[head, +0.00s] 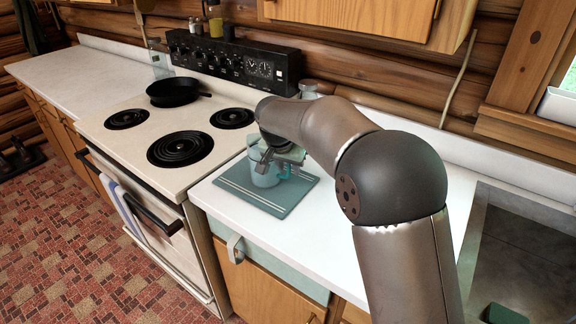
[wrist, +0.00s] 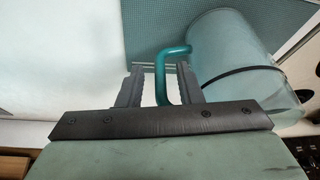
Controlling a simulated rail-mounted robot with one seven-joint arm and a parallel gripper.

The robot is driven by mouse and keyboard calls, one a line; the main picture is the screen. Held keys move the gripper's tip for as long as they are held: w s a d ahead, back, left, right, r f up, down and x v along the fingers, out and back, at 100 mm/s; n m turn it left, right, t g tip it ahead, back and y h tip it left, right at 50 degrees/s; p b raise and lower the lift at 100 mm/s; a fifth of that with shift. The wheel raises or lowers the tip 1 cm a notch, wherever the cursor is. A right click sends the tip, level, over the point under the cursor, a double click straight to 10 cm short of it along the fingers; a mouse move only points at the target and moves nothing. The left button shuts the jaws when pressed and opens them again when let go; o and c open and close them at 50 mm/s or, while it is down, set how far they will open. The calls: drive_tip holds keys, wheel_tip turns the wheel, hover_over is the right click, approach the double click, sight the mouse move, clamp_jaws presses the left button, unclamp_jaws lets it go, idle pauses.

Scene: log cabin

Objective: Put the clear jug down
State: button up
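The clear jug (head: 264,174), tinted pale blue-green, stands upright on the teal board (head: 283,204) on the white counter, as far as the head view shows. In the wrist view the jug (wrist: 232,62) is at the upper right, with a dark band around it and a teal handle (wrist: 161,75). My gripper (wrist: 158,85) has one finger on each side of the handle, with visible gaps, so it is open around it. In the head view my gripper (head: 284,158) partly covers the jug's upper part.
The stove (head: 150,150) is to the left, with a black pan (head: 174,92) on a back burner. A jar (head: 308,90) stands behind my arm near the wall. The sink (head: 520,250) is at the right. Counter right of the board is clear.

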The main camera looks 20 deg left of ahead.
drive_tip(key=shift+r, duration=0.3)
drive_tip(key=v, duration=1.1)
drive_tip(key=shift+s+r+b, duration=0.15)
drive_tip(key=shift+r+b, duration=0.2)
drive_tip(key=shift+b, duration=0.05)
drive_tip(key=s+d+f+g, duration=0.15)
drive_tip(key=s+d, duration=0.35)
drive_tip(key=d, duration=0.7)
drive_tip(key=s+d+f+g, duration=0.1)
drive_tip(key=s+d+f, duration=0.3)
drive_tip(key=d, duration=0.7)
drive_tip(key=s+d+f+g, duration=0.1)
drive_tip(key=s+d+f, duration=0.3)
drive_tip(key=s, duration=0.5)
drive_tip(key=s+d+f+n, duration=0.1)
drive_tip(key=s+d+f, duration=0.3)
drive_tip(key=s+d, duration=0.3)
drive_tip(key=s, duration=0.3)
drive_tip(key=shift+f+n+g+y, duration=0.3)
drive_tip(key=shift+f+g, duration=0.05)
drive_tip(key=shift+f, duration=0.05)
